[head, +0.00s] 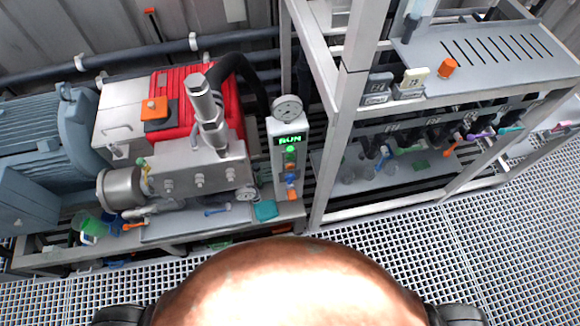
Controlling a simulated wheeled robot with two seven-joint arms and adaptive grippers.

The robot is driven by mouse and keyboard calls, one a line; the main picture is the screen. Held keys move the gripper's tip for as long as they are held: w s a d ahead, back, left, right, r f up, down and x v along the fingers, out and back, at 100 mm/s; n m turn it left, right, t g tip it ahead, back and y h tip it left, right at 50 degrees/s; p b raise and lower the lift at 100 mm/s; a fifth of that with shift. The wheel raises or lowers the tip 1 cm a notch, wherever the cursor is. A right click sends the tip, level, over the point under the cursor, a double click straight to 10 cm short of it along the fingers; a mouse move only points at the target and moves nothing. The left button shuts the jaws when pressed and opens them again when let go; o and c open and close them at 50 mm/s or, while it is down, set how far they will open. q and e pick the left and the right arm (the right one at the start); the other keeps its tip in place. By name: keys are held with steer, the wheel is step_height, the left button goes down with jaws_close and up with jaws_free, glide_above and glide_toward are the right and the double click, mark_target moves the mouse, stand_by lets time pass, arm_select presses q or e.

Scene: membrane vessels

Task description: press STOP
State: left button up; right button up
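A narrow grey control post (278,165) stands at the right end of the pump unit. Its display (290,140) reads RUN in green. Below the display is a column of small coloured controls: a lit green one (290,149), more green and orange ones under it, a blue one (291,178) and an orange one (292,194) at the bottom. Their labels are too small to read, so I cannot tell which is STOP. Neither of my grippers shows in the head view, and nothing visible touches the post.
A round gauge (287,108) tops the post. A red and white pump (187,95) with a blue motor (50,140) stands left. A metal rack (345,120) with shelves stands right. The grating floor (500,240) is clear at right.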

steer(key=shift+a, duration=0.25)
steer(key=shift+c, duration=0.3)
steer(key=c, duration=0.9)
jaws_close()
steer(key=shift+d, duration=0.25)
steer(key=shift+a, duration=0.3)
